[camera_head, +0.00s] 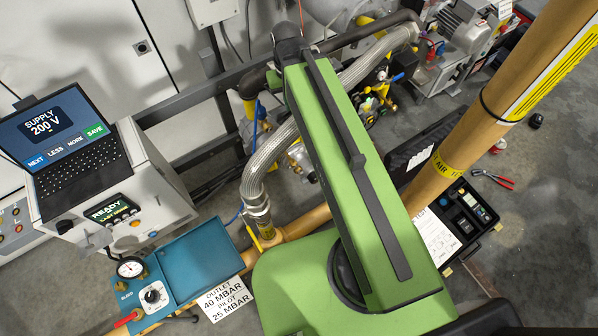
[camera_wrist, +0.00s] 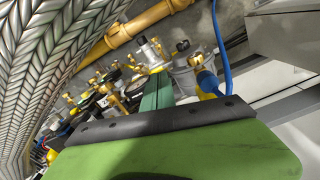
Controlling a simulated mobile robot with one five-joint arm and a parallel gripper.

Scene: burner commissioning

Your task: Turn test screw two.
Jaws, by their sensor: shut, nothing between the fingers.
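My gripper (camera_wrist: 157,82) shows in the wrist view as two dark green fingers side by side, shut and empty. They point at a gas valve assembly (camera_wrist: 150,52) with small brass fittings (camera_wrist: 106,88) and round grey parts. Test screw two cannot be told apart from the other small brass parts. Whether the fingertips touch anything is unclear. In the head view my green arm covers the middle and hides my gripper. Valve parts with brass and yellow pieces (camera_head: 378,95) show to the right of the arm, and others (camera_head: 300,160) to its left.
A braided metal hose (camera_head: 270,150) runs close by and fills the left of the wrist view (camera_wrist: 40,50). A yellow pipe (camera_wrist: 120,32) crosses behind, and a blue cable (camera_wrist: 219,50) hangs at right. A laptop (camera_head: 60,140) reads "SUPPLY 200 V". Red pliers (camera_head: 492,178) lie on the floor.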

